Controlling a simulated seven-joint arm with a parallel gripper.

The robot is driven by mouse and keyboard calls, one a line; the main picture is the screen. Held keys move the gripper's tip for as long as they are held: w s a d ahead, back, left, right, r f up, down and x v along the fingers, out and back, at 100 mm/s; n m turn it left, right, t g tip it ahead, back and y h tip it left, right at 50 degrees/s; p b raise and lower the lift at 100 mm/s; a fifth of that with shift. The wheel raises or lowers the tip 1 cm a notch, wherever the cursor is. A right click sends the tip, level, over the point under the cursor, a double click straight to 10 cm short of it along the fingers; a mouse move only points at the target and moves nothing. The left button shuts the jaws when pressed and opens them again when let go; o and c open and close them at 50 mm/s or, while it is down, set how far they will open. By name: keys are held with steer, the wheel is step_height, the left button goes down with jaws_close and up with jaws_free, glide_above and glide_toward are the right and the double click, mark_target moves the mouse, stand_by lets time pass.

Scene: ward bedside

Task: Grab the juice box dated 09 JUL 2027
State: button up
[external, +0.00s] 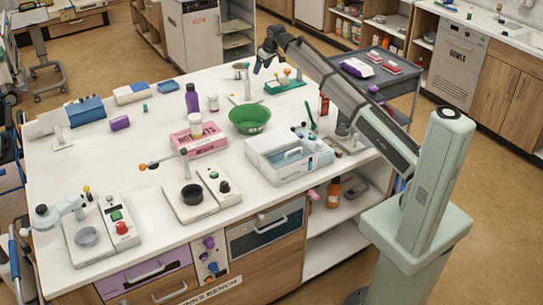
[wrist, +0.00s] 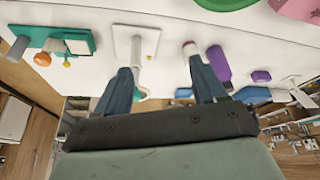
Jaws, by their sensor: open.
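No date can be read in either view, and I cannot pick out a juice box with certainty. A small red upright item (external: 323,105) stands near the bench's right edge, too small to identify. My gripper (external: 264,64) is open and empty above the far part of the white bench (external: 135,205). In the wrist view my gripper (wrist: 162,82) has its two fingers spread apart. A white stand with a post (wrist: 135,45) and a small white bottle (wrist: 190,48) show beyond the fingers. A purple bottle (wrist: 218,64) is just right of the right finger.
A green bowl (external: 250,119), a pink box (external: 198,141) and a white bin (external: 266,166) crowd the bench's middle and right. A teal stand (external: 287,86) is close to my gripper. A purple block (external: 120,123) and blue box (external: 86,111) are at the left. Bare bench lies between them.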

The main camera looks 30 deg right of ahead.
steer(key=s+d+f+g+h, duration=0.1)
steer(key=s+d, duration=0.3)
steer(key=d, duration=0.8)
steer(key=s+d+f, duration=0.1)
steer(key=s+d, duration=0.3)
steer(key=d, duration=0.8)
steer(key=n+g, duration=0.2)
steer(key=n, duration=0.5)
glide_above(324, 102)
steer(key=w+d, duration=0.1)
steer(key=w, duration=0.2)
step_height(324, 102, down, 2)
steer(key=shift+w+d+f+h, duration=0.1)
steer(key=shift+w+h, duration=0.05)
steer(key=shift+h, duration=0.15)
steer(key=shift+s+n+g, duration=0.5)
steer(key=shift+s+n, duration=0.05)
steer(key=shift+n, duration=0.65)
steer(key=shift+s+n, duration=0.15)
steer(key=shift+n, duration=0.65)
steer(key=shift+f+n, duration=0.3)
steer(key=shift+f, duration=0.05)
step_height(324, 102, down, 8)
steer(key=shift+r, duration=0.1)
steer(key=shift+s+d+f, duration=0.1)
steer(key=shift+f, duration=2.5)
